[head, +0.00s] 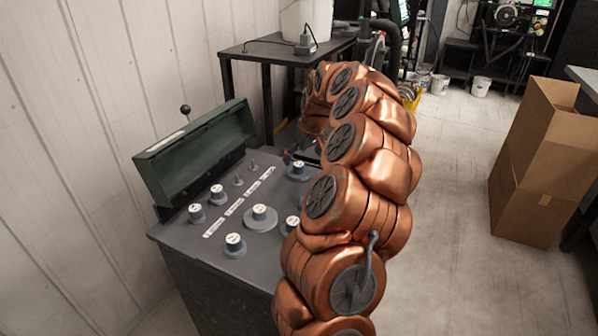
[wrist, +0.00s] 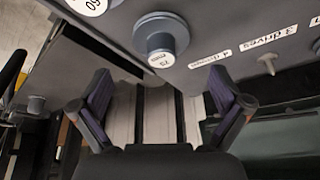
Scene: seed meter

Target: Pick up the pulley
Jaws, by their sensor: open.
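Several grey stepped pulleys with white number labels stand on the dark bench top. In the head view a large one (head: 260,218) is in the middle, with others to its left (head: 196,213), in front (head: 234,245) and at the back right (head: 298,172). In the wrist view a pulley marked 75 (wrist: 160,38) is ahead of my gripper (wrist: 160,78). My gripper is open and empty, its two dark fingers apart, with the pulley beyond the gap. Part of another pulley (wrist: 92,5) shows at the top edge. My arm hides the bench's right side in the head view.
Bare pegs (head: 238,180) and white label strips (head: 235,206) are between the pulleys. A dark table (head: 275,52) is behind; cardboard boxes (head: 545,150) stand right. The floor between is clear.

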